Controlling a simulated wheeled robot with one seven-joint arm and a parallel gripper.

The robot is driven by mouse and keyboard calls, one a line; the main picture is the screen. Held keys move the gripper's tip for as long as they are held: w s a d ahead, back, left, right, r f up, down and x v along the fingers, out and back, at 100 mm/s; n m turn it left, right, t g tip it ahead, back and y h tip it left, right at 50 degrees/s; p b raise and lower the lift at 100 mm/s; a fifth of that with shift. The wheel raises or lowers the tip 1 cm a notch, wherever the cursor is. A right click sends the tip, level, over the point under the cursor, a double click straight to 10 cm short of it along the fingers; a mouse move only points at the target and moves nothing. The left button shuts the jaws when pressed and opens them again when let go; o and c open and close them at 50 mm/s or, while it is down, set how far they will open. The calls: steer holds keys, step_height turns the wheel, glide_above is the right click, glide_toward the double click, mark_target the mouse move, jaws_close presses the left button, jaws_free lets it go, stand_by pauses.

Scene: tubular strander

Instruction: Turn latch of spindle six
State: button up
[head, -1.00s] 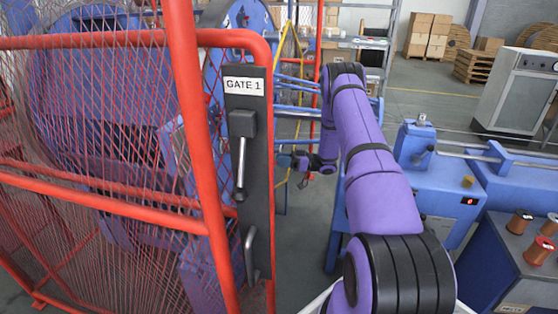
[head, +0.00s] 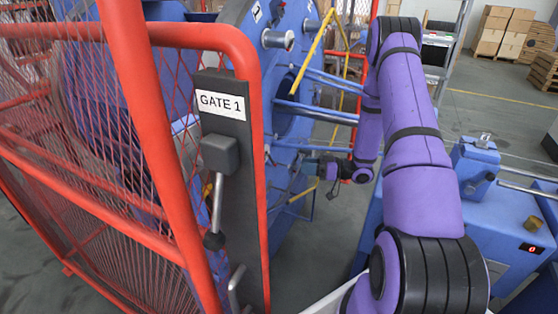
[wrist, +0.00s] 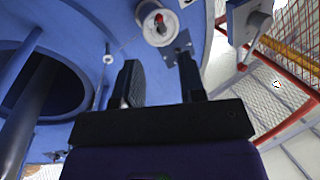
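The blue strander disc (head: 285,60) stands behind the red gate frame, with grey cylindrical fittings (head: 278,39) on its face. My gripper (head: 333,170) is small in the head view, in front of the disc's lower right side. In the wrist view my gripper (wrist: 160,82) has its two dark fingers apart with nothing between them. Beyond the fingertips are a pale round fitting with a red mark (wrist: 159,24) and a small grey bracket (wrist: 176,48) on the blue disc (wrist: 100,20). No number shows, so I cannot tell which spindle or latch this is.
The red mesh gate with the GATE 1 panel (head: 222,104) and its handle is close on the left. Blue rods (head: 320,112) run out from the disc near my arm. A blue machine bench (head: 500,215) is on the right. Grey floor is open at the back right.

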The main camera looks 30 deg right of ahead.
mark_target(271, 159)
steer(key=x, duration=1)
steer(key=shift+w, duration=0.2)
steer(key=shift+a, duration=0.15)
jaws_close()
